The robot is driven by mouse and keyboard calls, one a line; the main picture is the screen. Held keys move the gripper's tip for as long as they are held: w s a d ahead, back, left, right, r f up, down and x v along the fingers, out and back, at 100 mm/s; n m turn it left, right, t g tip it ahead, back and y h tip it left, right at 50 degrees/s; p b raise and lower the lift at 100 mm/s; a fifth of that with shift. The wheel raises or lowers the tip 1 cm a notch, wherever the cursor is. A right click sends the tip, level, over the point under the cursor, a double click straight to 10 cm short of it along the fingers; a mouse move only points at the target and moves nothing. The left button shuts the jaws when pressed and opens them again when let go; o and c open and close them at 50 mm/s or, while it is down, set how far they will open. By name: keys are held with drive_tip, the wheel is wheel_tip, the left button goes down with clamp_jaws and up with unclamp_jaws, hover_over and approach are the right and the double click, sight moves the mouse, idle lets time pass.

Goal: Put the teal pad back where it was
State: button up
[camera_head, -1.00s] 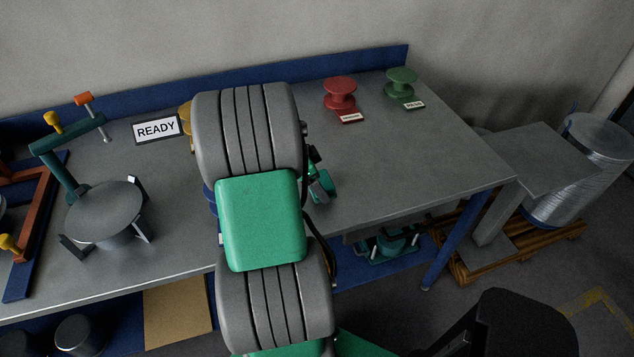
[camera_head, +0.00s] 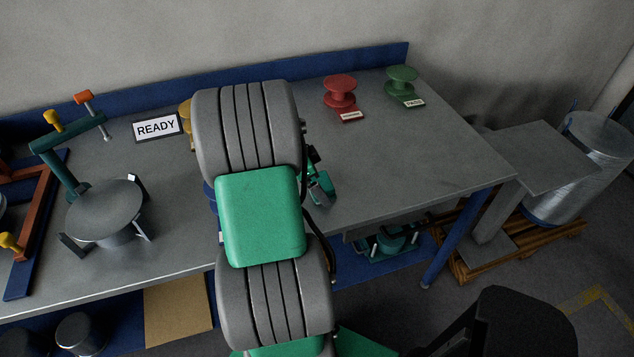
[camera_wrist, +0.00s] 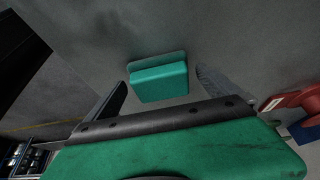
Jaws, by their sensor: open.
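The teal pad (camera_wrist: 159,82) is a small block with a paler strip along its far edge, on the grey bench top in the wrist view. My gripper (camera_wrist: 161,78) is open, with one dark finger on each side of the pad. I see gaps between the fingers and the pad, and cannot tell how high the fingertips are above the bench. In the head view my arm hides most of the gripper. Small teal and dark parts show at its right edge, and I cannot tell pad from gripper there.
A red spool-shaped stand (camera_head: 340,92) and a green one (camera_head: 402,80) stand at the back of the bench (camera_head: 430,150). A READY sign (camera_head: 157,128), a round grey plate (camera_head: 104,211) and a teal clamp post (camera_head: 62,168) are left. The bench's right part is clear.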

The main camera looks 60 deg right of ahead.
drive_tip(key=b+v, duration=0.1)
drive_tip(key=v, duration=1.1)
drive_tip(key=w+a+r+n+t, duration=0.2)
drive_tip(key=w+a+n, duration=0.5)
drive_tip(key=a, duration=0.1)
drive_tip(key=w+a+n+t+y, duration=0.2)
drive_tip(key=a+n+t, duration=0.3)
drive_tip(key=a+n, duration=1.5)
drive_tip(key=a+y, duration=0.1)
drive_tip(key=a, duration=1)
drive_tip(key=shift+a+f, duration=0.15)
drive_tip(key=shift+f, duration=0.1)
